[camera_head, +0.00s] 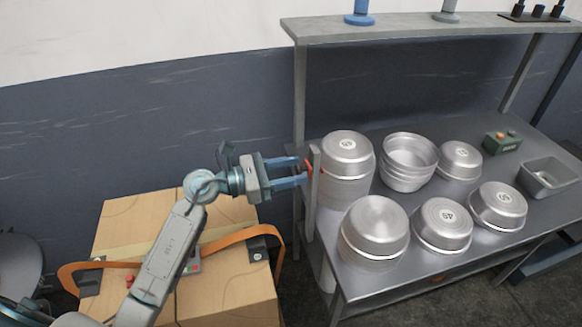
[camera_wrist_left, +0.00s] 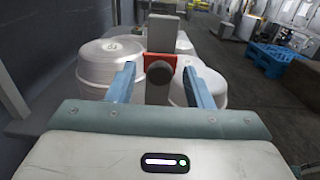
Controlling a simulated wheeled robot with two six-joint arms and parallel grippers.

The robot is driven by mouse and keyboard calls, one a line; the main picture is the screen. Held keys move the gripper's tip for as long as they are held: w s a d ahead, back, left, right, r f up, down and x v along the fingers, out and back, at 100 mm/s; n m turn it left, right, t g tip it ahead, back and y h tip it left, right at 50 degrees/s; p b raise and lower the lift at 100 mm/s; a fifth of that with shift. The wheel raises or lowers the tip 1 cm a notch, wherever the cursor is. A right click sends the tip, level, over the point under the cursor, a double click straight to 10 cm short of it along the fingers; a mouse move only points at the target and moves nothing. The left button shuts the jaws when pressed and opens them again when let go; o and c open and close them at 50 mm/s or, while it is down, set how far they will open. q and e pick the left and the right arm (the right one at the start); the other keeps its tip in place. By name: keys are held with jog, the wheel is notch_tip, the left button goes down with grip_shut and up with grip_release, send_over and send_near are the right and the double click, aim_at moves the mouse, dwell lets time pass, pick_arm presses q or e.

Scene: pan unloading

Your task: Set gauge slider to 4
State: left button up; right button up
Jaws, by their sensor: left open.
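The gauge is a grey upright post (camera_head: 314,195) at the left edge of the steel table, with a red slider (camera_head: 308,166) on it. In the left wrist view the red slider (camera_wrist_left: 181,62) carries a round dark knob (camera_wrist_left: 159,73) and sits in front of the post (camera_wrist_left: 162,32). My left gripper (camera_head: 304,171) is open and points right at the slider. In the wrist view its two fingers (camera_wrist_left: 158,78) stand on either side of the knob, with gaps between. I cannot read any scale numbers. My right gripper is not in view.
Stacked metal pans (camera_head: 345,148) and several others stand on the steel table (camera_head: 400,262) close behind the gauge. A shelf (camera_head: 400,27) runs above. A cardboard box (camera_head: 235,295) with an orange strap lies below my left arm. A green button box (camera_head: 502,142) stands further right.

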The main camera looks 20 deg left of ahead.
pick_arm(q)
jog(key=shift+w+d, duration=0.1)
jog(key=shift+c, duration=0.2)
